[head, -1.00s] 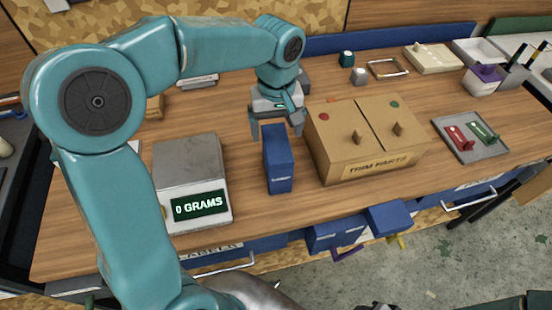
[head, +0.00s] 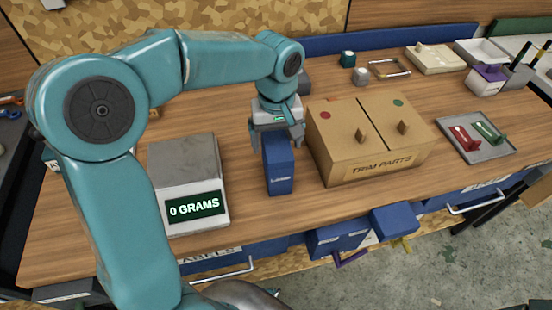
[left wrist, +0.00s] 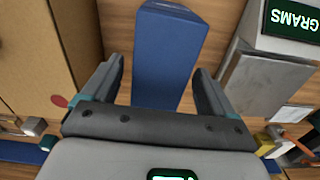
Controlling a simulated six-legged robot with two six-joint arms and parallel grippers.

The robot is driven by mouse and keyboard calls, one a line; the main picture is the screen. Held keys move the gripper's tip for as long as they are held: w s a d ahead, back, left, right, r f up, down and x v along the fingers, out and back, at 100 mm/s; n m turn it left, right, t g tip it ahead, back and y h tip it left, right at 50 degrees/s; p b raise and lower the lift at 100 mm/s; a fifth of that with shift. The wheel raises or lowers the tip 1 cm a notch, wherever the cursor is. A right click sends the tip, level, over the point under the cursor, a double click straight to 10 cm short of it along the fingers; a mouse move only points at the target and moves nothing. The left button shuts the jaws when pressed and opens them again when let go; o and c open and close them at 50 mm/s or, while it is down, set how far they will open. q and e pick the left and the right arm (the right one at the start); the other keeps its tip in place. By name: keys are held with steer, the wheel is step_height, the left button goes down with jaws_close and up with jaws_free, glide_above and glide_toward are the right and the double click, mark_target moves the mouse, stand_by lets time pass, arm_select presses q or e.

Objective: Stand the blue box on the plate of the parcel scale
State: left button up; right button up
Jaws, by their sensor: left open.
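The blue box (head: 279,165) stands upright on the bench between the parcel scale and a cardboard box. My left gripper (head: 278,138) is over its top end, with the fingers on either side. In the left wrist view the blue box (left wrist: 168,50) lies between the two open fingers (left wrist: 160,85), with a gap visible on each side. The parcel scale (head: 196,207) stands to the left, its grey plate (head: 182,157) bare and its display reading 0 GRAMS. The right gripper is not in view.
The cardboard TRIM PARTS box (head: 365,145) stands close to the right of the blue box. A grey tray (head: 491,152) with a red and a green part lies farther right. Blue bins (head: 340,236) hang at the front edge. Bench between scale and blue box is clear.

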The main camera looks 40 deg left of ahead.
arm_select(q)
steer(key=c, duration=1.1)
steer(key=shift+c, duration=0.2)
steer(key=shift+r+p, duration=0.8)
steer(key=shift+r, duration=0.1)
steer(key=shift+r+p, duration=1.4)
steer(key=shift+r, duration=0.25)
